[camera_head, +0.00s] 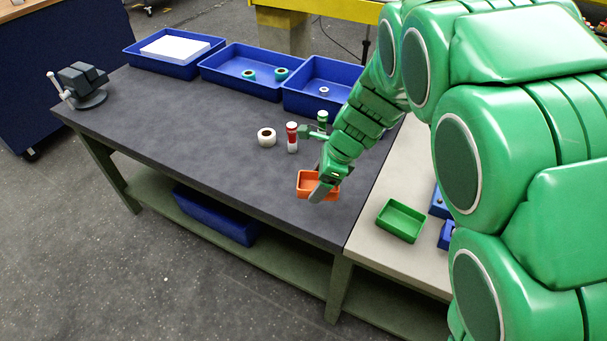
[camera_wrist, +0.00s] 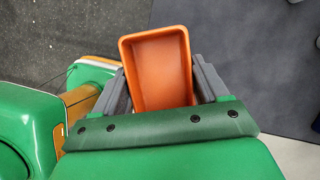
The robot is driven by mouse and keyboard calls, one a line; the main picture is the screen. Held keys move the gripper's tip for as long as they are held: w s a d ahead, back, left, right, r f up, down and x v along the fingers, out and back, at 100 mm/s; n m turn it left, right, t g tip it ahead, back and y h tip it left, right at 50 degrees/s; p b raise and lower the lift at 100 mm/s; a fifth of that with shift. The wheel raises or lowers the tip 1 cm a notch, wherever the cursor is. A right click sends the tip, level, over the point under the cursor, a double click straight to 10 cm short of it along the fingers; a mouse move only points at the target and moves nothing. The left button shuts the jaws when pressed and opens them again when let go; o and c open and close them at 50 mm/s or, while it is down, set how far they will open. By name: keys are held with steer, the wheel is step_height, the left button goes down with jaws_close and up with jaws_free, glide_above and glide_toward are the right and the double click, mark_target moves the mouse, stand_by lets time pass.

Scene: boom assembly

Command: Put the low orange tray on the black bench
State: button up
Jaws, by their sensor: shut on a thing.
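The low orange tray (camera_head: 305,187) is held in my gripper (camera_head: 322,190), and in the head view it appears over the right front part of the black bench (camera_head: 200,130). In the wrist view the empty orange tray (camera_wrist: 158,70) sits between the two grey fingers of my gripper (camera_wrist: 162,82), which press on its opposite sides. The tray looks about level. The black bench (camera_wrist: 245,60) shows to its right there, and floor shows to its left. I cannot tell the gap between tray and bench; part of the tray is hidden by a finger.
A white tape roll (camera_head: 267,137), a red-and-white bottle (camera_head: 292,138) and a green-capped bottle (camera_head: 322,120) stand behind the tray. Blue bins (camera_head: 240,85) line the back; a vise (camera_head: 82,85) is at left. A green tray (camera_head: 401,221) sits on the pale bench (camera_head: 370,252) at right.

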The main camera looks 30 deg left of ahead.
mark_target(313, 172)
steer(key=w+a+f, duration=0.2)
steer(key=w, duration=0.1)
steer(key=w+a+f, duration=0.1)
steer(key=shift+w+a, duration=0.35)
steer(key=shift+a, duration=0.05)
steer(key=f, duration=0.1)
steer(key=w+a+f, duration=0.2)
steer(key=f, duration=0.1)
steer(key=shift+w, duration=0.25)
steer(key=shift+w+a+f, duration=0.45)
steer(key=shift+w+f, duration=0.05)
steer(key=shift+f, duration=1.8)
steer(key=o, duration=1.1)
steer(key=shift+f, duration=0.1)
